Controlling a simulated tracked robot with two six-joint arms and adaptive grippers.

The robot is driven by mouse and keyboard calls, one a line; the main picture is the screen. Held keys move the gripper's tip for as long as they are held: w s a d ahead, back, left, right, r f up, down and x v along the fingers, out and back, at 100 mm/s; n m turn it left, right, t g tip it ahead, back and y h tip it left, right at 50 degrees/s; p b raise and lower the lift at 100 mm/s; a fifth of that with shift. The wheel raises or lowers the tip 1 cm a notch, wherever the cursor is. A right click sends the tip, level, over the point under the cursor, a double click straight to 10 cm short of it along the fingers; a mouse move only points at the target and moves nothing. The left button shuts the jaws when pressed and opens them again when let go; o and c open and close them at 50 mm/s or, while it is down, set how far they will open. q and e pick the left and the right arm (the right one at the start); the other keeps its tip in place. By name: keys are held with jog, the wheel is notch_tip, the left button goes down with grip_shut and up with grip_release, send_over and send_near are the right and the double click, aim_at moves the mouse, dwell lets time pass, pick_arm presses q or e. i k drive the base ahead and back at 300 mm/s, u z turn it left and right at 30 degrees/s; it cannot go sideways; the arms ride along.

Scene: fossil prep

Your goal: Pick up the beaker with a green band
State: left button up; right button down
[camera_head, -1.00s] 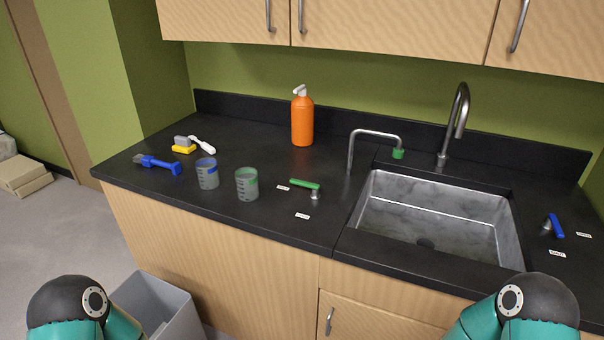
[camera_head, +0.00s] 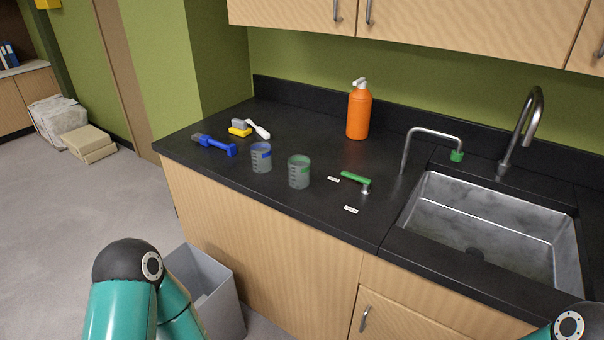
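The beaker with a green band (camera_head: 299,173) stands upright on the black counter, near its front edge. A similar beaker with a blue band (camera_head: 261,158) stands just left of it, with a small gap between them. Both look empty. Only upper parts of my two arms show, at the bottom left and the bottom right corner. Both grippers are outside the view, and nothing of mine touches the beakers.
A blue brush (camera_head: 214,144), a yellow-grey block (camera_head: 240,127) and a white brush (camera_head: 258,130) lie left. An orange bottle (camera_head: 358,112) stands behind. A grey bin (camera_head: 213,290) is below.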

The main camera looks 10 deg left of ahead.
aim_at(299, 172)
jog(key=z, duration=0.65)
jog(key=i, duration=0.2)
jog(key=u, duration=2.85)
jog(key=k, duration=0.5)
jog(key=z, duration=0.75)
jog(key=i, duration=0.7)
jog(key=z, duration=0.15)
